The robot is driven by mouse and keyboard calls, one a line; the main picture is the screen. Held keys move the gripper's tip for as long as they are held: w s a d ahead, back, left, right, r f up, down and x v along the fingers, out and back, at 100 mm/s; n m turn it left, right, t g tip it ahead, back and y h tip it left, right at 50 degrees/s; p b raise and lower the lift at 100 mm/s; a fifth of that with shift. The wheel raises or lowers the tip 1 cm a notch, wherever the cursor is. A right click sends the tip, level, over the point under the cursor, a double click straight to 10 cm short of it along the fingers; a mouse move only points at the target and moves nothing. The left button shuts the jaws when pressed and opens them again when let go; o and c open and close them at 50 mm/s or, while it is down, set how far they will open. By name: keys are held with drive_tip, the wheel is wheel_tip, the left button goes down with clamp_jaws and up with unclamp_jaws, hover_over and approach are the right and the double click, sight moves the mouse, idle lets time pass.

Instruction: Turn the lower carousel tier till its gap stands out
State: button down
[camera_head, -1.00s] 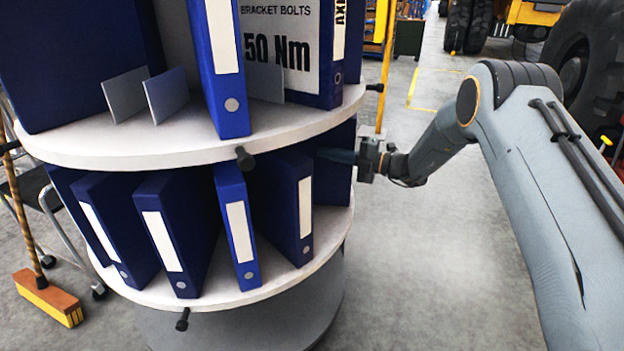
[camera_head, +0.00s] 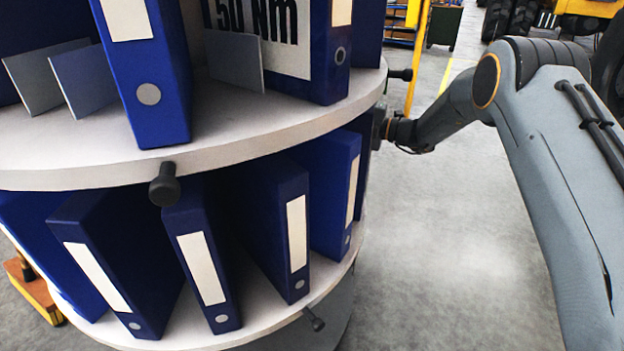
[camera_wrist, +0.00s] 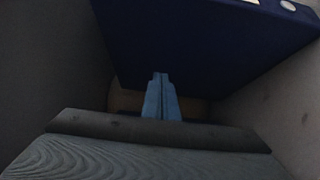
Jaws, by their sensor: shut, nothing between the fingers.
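The lower carousel tier (camera_head: 205,338) is a round pale shelf packed with upright and leaning blue binders with white labels, such as this binder (camera_head: 198,262). A black knob (camera_head: 313,318) sticks out from its rim. I see no clear gap facing me; the far side is hidden. In the head view, my arm reaches the tier's right side, and my fingers are hidden behind the binders. In the wrist view, my gripper (camera_wrist: 160,98) is shut and empty, its fingertips close against a dark blue binder face (camera_wrist: 195,45); touching cannot be told.
Open floor (camera_head: 440,250) lies right of the carousel.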

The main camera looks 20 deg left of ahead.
drive_tip(key=shift+w+a, duration=0.4)
drive_tip(key=shift+w, duration=0.1)
drive_tip(key=shift+d, duration=0.1)
